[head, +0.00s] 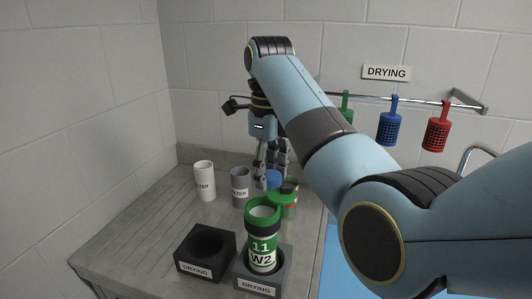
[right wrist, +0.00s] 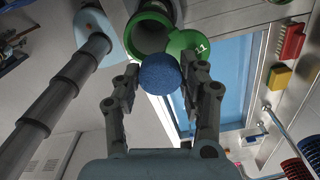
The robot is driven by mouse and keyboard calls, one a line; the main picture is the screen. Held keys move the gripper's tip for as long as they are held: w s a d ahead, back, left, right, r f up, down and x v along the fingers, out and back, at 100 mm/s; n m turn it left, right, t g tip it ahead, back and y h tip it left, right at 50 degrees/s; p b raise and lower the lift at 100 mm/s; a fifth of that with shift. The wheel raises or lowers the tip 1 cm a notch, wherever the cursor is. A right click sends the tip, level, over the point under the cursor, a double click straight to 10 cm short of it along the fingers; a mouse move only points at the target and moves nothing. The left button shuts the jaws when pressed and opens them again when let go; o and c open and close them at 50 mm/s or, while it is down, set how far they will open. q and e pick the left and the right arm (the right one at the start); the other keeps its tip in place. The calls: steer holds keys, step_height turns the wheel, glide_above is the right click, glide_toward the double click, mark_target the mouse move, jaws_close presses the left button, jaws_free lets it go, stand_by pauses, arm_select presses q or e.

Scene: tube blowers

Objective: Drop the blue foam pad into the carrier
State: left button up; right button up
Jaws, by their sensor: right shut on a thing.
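My right gripper (head: 272,168) is shut on the blue foam pad (head: 273,179), behind the carrier in the head view. In the right wrist view the round pad (right wrist: 160,74) sits between the two fingertips. The carrier (head: 262,240) is a white and green tube marked 11 and W2. It stands upright in a dark block, its mouth open and its green lid (head: 284,199) swung to the right. The right wrist view shows the open carrier (right wrist: 151,33) beyond the pad, with the lid (right wrist: 189,42) beside it. My left gripper is not in view.
An empty dark DRYING block (head: 205,250) stands left of the carrier's block (head: 264,274). A white FILTER cylinder (head: 204,182) and a grey one (head: 240,186) stand behind. Green, blue (head: 390,128) and red (head: 437,131) baskets hang on a wall rail. The counter's left side is clear.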

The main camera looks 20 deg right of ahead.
steer(key=shift+s+f, duration=0.15)
steer(key=shift+s, duration=0.05)
steer(key=shift+f, duration=0.1)
steer(key=o, duration=0.8)
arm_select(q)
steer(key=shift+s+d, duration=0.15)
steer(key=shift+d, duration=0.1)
arm_select(e)
steer(key=shift+o, duration=0.2)
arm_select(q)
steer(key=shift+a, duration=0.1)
